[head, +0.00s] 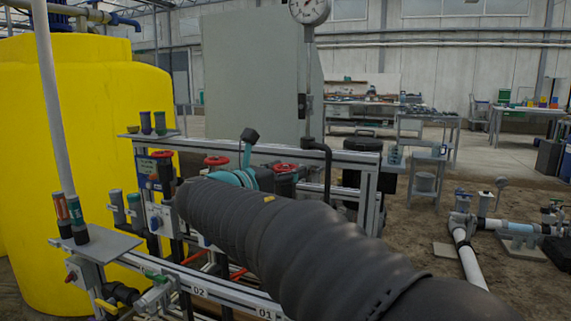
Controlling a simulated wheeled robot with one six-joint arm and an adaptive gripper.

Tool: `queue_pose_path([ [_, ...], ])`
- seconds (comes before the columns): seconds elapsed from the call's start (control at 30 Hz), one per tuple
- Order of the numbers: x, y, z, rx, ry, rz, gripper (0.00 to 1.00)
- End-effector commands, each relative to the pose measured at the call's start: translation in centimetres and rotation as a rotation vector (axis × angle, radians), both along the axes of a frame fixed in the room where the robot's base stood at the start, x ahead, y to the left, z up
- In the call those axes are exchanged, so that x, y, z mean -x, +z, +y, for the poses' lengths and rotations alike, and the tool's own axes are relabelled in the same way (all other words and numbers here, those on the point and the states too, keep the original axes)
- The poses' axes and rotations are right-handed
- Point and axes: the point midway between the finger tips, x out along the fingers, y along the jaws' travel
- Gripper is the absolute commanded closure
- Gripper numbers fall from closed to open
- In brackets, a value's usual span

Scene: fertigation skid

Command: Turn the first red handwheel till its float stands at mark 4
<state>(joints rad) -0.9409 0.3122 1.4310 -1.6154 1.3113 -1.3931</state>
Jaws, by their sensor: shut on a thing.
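Three red handwheels show on the skid in the head view: one at the left (161,154), one in the middle (216,160) and one at the right (285,168). I cannot tell which is the first one. My dark ribbed arm sleeve crosses from the lower right to the middle left, in front of the skid. My gripper does not show; the sleeve hides whatever is at its far end. No float or mark scale can be read.
A large yellow tank (80,120) stands at the left. A grey cabinet (255,75) rises behind the skid, with a round dial gauge (309,10) on a pipe beside it. Metal rails labelled 02 and 01 (232,298) run along the front. White pipes (467,255) lie at the right.

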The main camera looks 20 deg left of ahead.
Motion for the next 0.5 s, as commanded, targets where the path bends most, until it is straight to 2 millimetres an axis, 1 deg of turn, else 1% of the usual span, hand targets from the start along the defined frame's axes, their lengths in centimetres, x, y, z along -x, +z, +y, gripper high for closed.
queue_pose_path([
  [0.23,0.01,-0.02,0.07,0.002,0.002,-0.002,0.73],
  [0.27,0.01,-0.02,0.07,0.002,0.002,-0.002,0.31],
  [0.3,0.01,-0.02,0.07,0.002,0.002,-0.002,0.21],
  [0.33,0.01,-0.01,0.06,0.001,0.002,-0.002,0.13],
  [0.5,0.02,0.00,0.04,0.001,0.002,-0.002,0.12],
])
